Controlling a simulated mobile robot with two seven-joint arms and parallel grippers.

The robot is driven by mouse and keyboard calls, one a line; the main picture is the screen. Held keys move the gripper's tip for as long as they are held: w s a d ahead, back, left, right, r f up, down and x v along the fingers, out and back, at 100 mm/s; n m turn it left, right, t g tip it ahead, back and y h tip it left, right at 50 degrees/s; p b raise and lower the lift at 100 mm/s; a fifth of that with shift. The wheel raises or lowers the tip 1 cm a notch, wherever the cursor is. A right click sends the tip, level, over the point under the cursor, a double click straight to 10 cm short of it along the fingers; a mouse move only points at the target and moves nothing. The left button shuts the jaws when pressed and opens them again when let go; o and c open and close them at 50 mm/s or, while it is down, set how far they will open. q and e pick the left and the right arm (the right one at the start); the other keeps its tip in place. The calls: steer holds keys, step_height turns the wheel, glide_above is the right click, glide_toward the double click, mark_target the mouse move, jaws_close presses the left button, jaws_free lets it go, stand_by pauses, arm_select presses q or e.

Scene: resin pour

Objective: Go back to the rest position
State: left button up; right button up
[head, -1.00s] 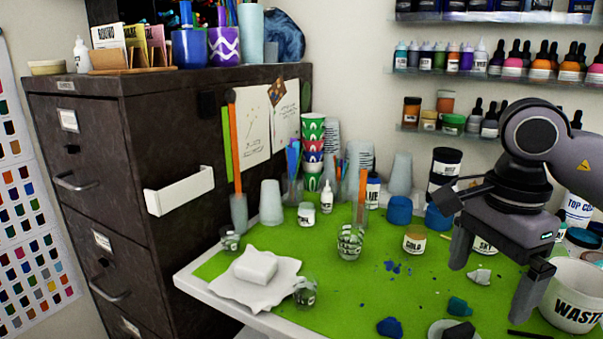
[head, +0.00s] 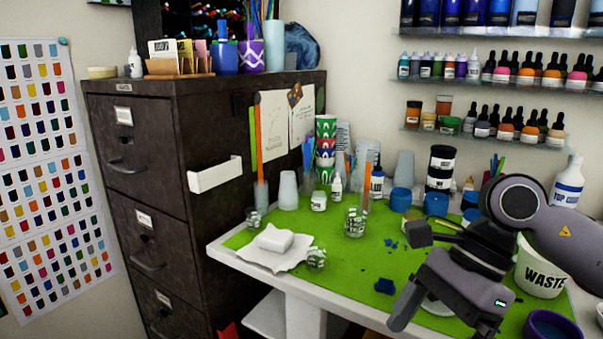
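My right gripper (head: 432,326) is in the head view at the lower right, its arm coming in from the right edge. My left gripper is out of view.
The white table (head: 300,279) carries a white block (head: 274,240) on a crumpled sheet, clear cups (head: 355,222) and a waste bucket (head: 541,272). A dark filing cabinet (head: 190,130) stands at the left. Bottle shelves (head: 490,78) line the wall.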

steer(key=s+a+r+m+g+y+p, duration=0.1)
steer(key=s+a+r+m+g+y, duration=0.15)
steer(key=a+y, duration=0.3)
steer(key=s+a+r+m+g+y, duration=0.1)
steer(key=s+a+m+y, duration=0.15)
steer(key=a+y, duration=0.35)
steer(key=w+d+f+m+t+y+p, duration=0.15)
steer(key=w+m+t+y, duration=0.45)
steer(key=m+t, duration=1.25)
steer(key=w+d+f+m+t+h+p, duration=0.1)
steer(key=d+f+m+t+h, duration=0.25)
steer(key=f+m+h, duration=0.5)
steer(key=w+d+f+m+t+h, duration=0.2)
steer(key=d+f+m+h, duration=0.3)
steer(key=m, duration=0.7)
steer(key=s+d+f+m+g+h, duration=0.3)
steer(key=s+f+m, duration=0.2)
steer(key=s+f, duration=0.2)
steer(key=s+d+f+m+g+h, duration=0.3)
steer(key=s+f+m+g+h, duration=0.1)
steer(key=f, duration=0.6)
steer(key=s+m+p, duration=0.1)
steer(key=s, duration=0.1)
steer(key=shift+s+d+f, duration=0.3)
steer(key=shift+s+d, duration=0.05)
